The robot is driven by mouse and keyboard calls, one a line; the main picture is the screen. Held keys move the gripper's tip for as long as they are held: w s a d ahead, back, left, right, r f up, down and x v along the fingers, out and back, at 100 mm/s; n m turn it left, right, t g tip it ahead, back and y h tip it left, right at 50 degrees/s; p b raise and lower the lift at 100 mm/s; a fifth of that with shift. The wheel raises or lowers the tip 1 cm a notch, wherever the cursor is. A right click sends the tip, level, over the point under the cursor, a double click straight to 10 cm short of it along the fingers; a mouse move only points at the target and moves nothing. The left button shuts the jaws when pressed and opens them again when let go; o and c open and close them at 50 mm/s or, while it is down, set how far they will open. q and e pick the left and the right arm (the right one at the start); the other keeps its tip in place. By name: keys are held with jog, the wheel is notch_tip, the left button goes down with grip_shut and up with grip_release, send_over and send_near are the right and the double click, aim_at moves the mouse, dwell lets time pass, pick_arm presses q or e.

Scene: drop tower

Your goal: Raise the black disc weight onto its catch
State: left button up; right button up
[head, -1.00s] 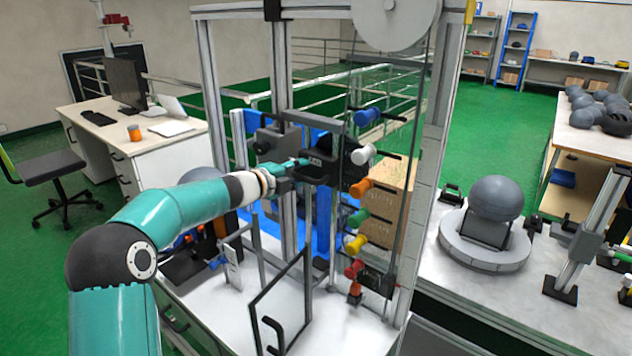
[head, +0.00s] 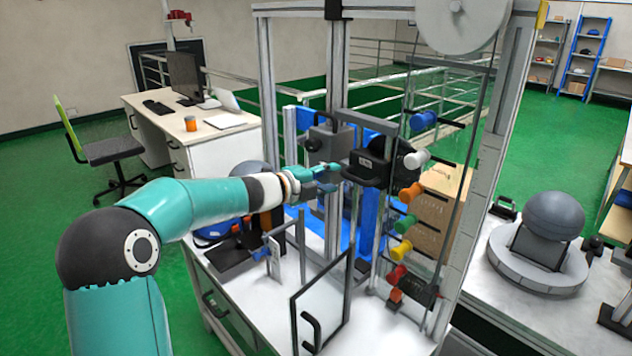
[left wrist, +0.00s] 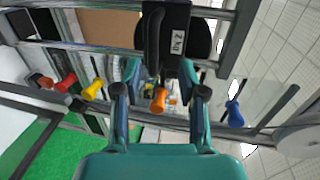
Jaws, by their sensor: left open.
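The black disc weight (head: 405,156) has a dark block with a handle (head: 362,172) and a pale label. It hangs upright in the drop tower frame, near the height of the white peg (head: 416,160). In the left wrist view the weight (left wrist: 200,42) shows a "2 kg" label. My left gripper (head: 334,173) is open in front of the handle. In the left wrist view its fingertips (left wrist: 160,72) lie apart on either side of the weight's near end. Contact cannot be told. The catch cannot be singled out. My right gripper is not in view.
Coloured pegs line the tower: blue (head: 423,121), orange (head: 411,191), green (head: 404,223), yellow (head: 401,250) and red (head: 397,275). A dark-framed panel (head: 322,300) stands at the front. A grey ball stand (head: 550,235) is at the right. A desk (head: 190,130) stands behind left.

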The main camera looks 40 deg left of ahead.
pick_arm(q)
jog(key=v, duration=0.4)
jog(key=shift+s, duration=0.2)
